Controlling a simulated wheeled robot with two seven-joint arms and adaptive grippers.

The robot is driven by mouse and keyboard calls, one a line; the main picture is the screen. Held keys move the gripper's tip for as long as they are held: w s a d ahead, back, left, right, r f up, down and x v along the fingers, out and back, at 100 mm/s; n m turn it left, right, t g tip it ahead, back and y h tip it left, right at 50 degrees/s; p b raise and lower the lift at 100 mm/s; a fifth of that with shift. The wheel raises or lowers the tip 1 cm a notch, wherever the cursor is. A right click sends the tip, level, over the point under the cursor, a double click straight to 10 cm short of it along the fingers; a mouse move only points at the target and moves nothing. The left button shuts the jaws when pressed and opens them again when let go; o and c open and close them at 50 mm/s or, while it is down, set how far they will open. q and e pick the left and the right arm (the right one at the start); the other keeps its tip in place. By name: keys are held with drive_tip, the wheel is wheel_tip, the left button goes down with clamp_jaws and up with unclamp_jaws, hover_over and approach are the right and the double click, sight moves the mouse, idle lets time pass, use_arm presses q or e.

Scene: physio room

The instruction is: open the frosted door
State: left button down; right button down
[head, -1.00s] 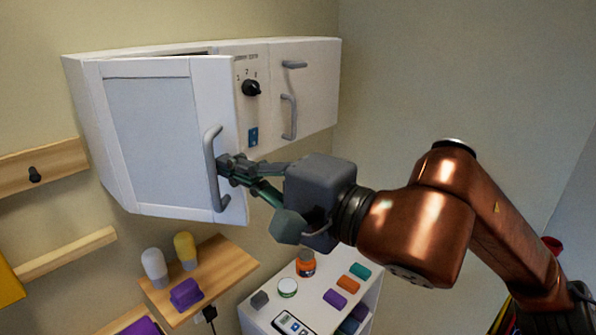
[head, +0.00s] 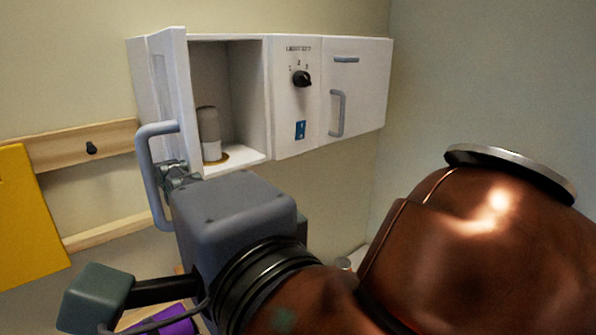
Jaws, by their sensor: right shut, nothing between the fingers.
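The frosted door (head: 172,85) of the white wall cabinet (head: 292,130) stands swung wide open, seen nearly edge-on at the cabinet's left. Its grey bar handle (head: 146,180) faces me. My right gripper (head: 174,172) is at the handle, its fingers shut with nothing between them. Whether the fingers touch the bar or the door is unclear; the gripper body hides part of them. The open compartment shows a grey and white bottle (head: 211,140) on a round tan base. My left gripper is not in view.
The cabinet's front also has a black knob (head: 302,79), a blue label and a closed right section with grey handles (head: 337,113). A wooden rail with a black peg (head: 91,148) and a yellow panel (head: 28,215) are at left. My right arm hides much of the lower area.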

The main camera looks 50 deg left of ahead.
drive_tip(key=shift+s, duration=0.3)
